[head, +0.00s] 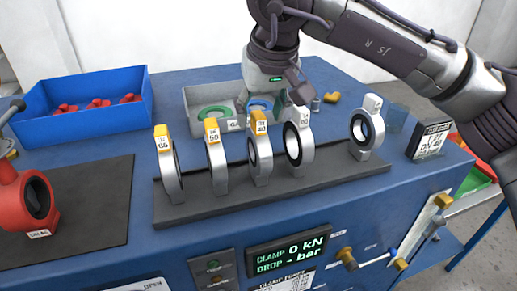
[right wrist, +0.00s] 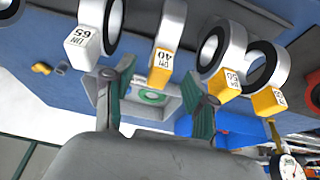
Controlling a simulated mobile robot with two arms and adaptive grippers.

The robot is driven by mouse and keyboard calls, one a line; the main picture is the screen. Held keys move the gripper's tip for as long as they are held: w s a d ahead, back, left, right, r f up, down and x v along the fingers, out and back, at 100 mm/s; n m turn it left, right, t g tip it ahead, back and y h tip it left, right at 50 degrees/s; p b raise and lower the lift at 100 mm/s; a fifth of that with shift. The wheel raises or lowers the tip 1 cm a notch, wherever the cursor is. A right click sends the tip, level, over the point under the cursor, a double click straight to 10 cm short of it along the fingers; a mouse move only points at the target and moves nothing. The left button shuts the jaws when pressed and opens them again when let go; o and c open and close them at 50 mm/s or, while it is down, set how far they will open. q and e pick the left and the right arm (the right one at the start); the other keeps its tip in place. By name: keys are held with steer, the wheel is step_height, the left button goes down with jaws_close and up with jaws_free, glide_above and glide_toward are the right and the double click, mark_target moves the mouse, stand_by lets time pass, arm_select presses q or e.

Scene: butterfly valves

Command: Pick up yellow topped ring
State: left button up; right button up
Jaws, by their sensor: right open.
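My right gripper (head: 284,104) is just behind the row, near the 40 ring. In the right wrist view its fingers (right wrist: 160,80) are open, with the yellow top of the 40 ring (right wrist: 159,68) in line with the gap between them. Whether they touch it, I cannot tell. My left gripper is not in view.
Behind the rack (head: 180,210) is a grey bin (head: 238,124) with green and blue rings. A blue bin (head: 85,75) with red parts stands back left. A red valve body (head: 22,195) is on the black mat (head: 95,210). A small sign (head: 428,141) stands at right.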

steer(key=shift+w+f, duration=0.15)
steer(key=shift+f, duration=0.1)
steer(key=p+x, duration=0.2)
steer(key=x, duration=0.1)
steer(key=shift+w+a+f, duration=0.1)
steer(key=shift+w+f, duration=0.35)
steer(key=shift+f, duration=0.2)
steer(key=shift+s, duration=0.1)
jaws_close()
steer(key=shift+a+r, duration=0.1)
